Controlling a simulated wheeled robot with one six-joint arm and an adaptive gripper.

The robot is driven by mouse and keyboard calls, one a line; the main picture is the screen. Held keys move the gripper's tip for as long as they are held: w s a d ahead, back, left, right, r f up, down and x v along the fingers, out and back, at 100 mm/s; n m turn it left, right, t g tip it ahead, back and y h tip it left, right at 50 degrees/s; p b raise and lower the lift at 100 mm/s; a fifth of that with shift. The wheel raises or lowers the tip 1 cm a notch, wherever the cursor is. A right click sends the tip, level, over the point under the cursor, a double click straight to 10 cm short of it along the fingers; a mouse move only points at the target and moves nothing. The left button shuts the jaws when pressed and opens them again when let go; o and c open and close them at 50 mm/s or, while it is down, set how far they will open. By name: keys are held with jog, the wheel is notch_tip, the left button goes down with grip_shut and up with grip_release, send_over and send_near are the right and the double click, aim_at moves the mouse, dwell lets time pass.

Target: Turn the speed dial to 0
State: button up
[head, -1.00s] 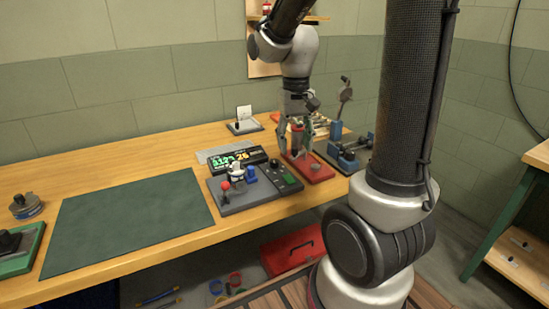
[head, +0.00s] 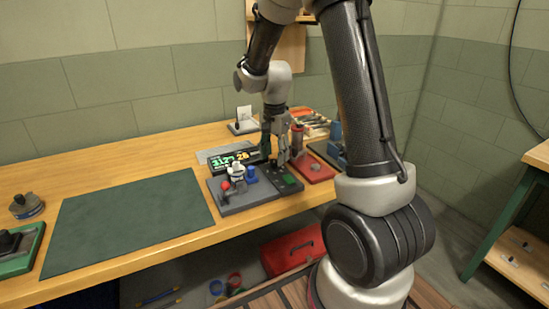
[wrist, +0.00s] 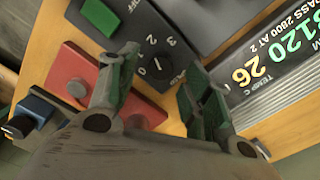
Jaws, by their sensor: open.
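The dark speed dial (wrist: 158,70) sits on the grey control panel (head: 232,207), among white numerals including 1, 2 and 3. A short white mark shows on the dial, but I cannot tell for sure which numeral it points to. My gripper (wrist: 160,65) is open and empty, with one finger on each side of the dial in the wrist view. I cannot tell whether either finger touches it. In the head view my gripper (head: 281,160) hangs over the panel's back right part and hides the dial. The display (wrist: 270,65) reads about 3120 in green and 26 in yellow.
A green switch (wrist: 101,17) marked OFF sits beside the dial. A red-knobbed lever (head: 225,186) and a blue part (head: 251,175) stand on the panel's left. A red block (head: 318,170) lies to its right. The green mat (head: 130,218) is clear.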

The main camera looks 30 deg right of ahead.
jog(key=shift+f, duration=0.85)
jog(key=c, duration=1)
